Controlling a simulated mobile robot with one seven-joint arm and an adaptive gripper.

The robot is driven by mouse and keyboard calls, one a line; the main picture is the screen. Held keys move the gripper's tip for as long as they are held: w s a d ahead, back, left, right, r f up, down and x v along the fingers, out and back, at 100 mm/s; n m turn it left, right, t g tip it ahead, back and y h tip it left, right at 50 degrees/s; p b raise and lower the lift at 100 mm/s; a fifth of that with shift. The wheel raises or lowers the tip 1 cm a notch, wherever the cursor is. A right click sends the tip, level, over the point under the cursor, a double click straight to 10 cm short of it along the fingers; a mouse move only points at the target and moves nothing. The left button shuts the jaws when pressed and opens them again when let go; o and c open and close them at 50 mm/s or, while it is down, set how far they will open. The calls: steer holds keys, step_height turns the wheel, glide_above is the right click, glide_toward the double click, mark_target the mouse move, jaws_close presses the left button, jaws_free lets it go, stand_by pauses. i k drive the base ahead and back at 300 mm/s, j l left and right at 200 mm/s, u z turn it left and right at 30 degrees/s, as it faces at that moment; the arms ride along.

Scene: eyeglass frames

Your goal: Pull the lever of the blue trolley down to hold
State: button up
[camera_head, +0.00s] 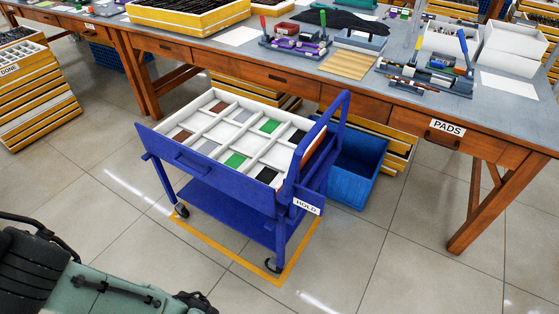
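A blue trolley (228,205) stands on the floor in the middle of the head view, in front of the workbench. Its top holds a white divided tray (243,143) with brown, grey, green and black pieces in some compartments. A tall blue handle frame (343,115) rises at its right end. A white HOLD label (307,206) sits on the right side, below the frame. I cannot clearly pick out the lever or tell its position. Green-grey and black parts of my body show at the bottom left, apart from the trolley. No gripper fingers are visible.
A blue crate (352,168) stands close behind the trolley's right end. The workbench (455,128) carries a PADS label, tools and trays. A yellow line (225,252) marks the floor around the trolley. Yellow drawers (38,100) stand at the left. The tiled floor in front is clear.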

mark_target(286, 193)
steer(key=k+l+z, duration=0.15)
steer(key=z, duration=0.2)
steer(key=k+l+z, duration=0.1)
steer(key=z, duration=0.25)
steer(key=k+l+z, duration=0.1)
steer(key=l+z, duration=0.25)
